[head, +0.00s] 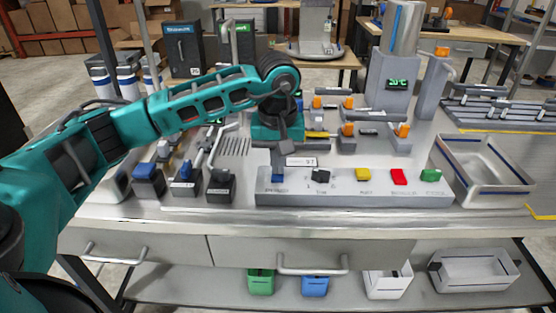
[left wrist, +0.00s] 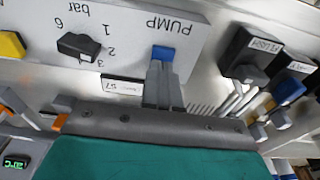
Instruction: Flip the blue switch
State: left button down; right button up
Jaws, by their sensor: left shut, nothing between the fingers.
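The blue switch (head: 278,178) is at the left end of a light grey control panel (head: 350,193) on the bench. In the left wrist view the blue switch (left wrist: 163,53) sits beside the upside-down word PUMP. My left gripper (head: 279,167) comes down from above and behind the switch. Its fingers (left wrist: 160,76) are shut and empty, with the tips right at the switch's near edge in the wrist view. I cannot tell whether they touch it. My right gripper is not in view.
A black knob (head: 320,176), a yellow switch (head: 363,174), a red switch (head: 399,176) and a green switch (head: 431,175) share the panel. Black boxes with handles (head: 221,185) stand to its left. A grey tray (head: 484,170) lies to its right.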

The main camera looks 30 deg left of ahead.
pick_arm(q)
notch_tip(320, 180, up, 4)
jog(key=p, duration=0.2)
jog(key=shift+s+d+p, duration=0.15)
jog(key=shift+p, duration=0.2)
notch_tip(320, 180, up, 10)
jog(key=s, duration=0.1)
jog(key=shift+d, duration=0.3)
jog(key=shift+f, duration=0.1)
jog(key=shift+b, duration=0.3)
jog(key=w+a+b, duration=0.1)
jog(key=b, duration=0.1)
jog(key=shift+b, duration=0.35)
send_near(278, 180)
jog(key=w+a+f, duration=0.1)
jog(key=f, duration=0.1)
jog(key=w+f, duration=0.1)
jog(key=f, duration=0.1)
jog(key=w+a+f, duration=0.1)
jog(key=f, duration=0.1)
jog(key=shift+w+a+f, duration=0.15)
jog(key=shift+w+a, duration=0.1)
jog(key=shift+a, duration=0.05)
jog(key=shift+f, duration=0.1)
